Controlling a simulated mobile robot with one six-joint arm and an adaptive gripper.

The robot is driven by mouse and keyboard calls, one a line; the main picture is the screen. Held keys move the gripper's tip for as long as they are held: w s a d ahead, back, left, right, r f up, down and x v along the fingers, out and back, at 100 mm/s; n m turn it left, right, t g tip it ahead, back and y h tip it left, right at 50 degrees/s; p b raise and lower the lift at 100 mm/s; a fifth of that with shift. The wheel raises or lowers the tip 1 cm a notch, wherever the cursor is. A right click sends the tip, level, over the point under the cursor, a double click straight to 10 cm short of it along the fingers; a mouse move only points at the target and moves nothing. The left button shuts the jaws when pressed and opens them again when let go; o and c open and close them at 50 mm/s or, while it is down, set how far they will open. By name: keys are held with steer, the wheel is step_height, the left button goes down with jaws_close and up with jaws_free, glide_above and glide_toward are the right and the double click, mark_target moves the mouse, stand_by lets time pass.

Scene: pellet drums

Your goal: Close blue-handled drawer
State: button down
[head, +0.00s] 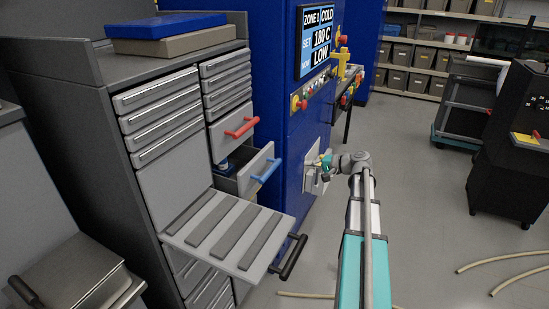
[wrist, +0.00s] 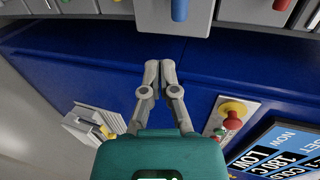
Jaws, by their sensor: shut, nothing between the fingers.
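The blue-handled drawer (head: 258,160) stands pulled out of the grey cabinet in the head view, with something blue showing inside. Its blue handle (head: 266,171) is on the front face. In the wrist view the drawer front (wrist: 203,18) and blue handle (wrist: 180,8) are cut off by the top edge. My gripper (head: 326,162) is in front of the blue machine, to the right of the drawer and apart from it. In the wrist view my gripper (wrist: 160,68) has its fingertips together, with nothing between them.
A red-handled drawer (head: 231,132) is just above. Below, a wide slatted panel (head: 225,232) with a black handle (head: 288,257) juts out. The blue machine (head: 285,80) with buttons and a display (head: 318,40) stands right of the cabinet. Floor (head: 420,200) at right is open.

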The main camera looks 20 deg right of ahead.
steer(key=shift+w, duration=0.15)
stand_by(0.3)
steer(key=shift+w, duration=0.1)
steer(key=b, duration=0.3)
glide_toward(270, 163)
steer(key=x, duration=0.5)
steer(key=shift+w+f, duration=0.1)
steer(key=shift+w+a, duration=0.65)
steer(key=shift+w, duration=0.2)
steer(key=shift+w, duration=0.15)
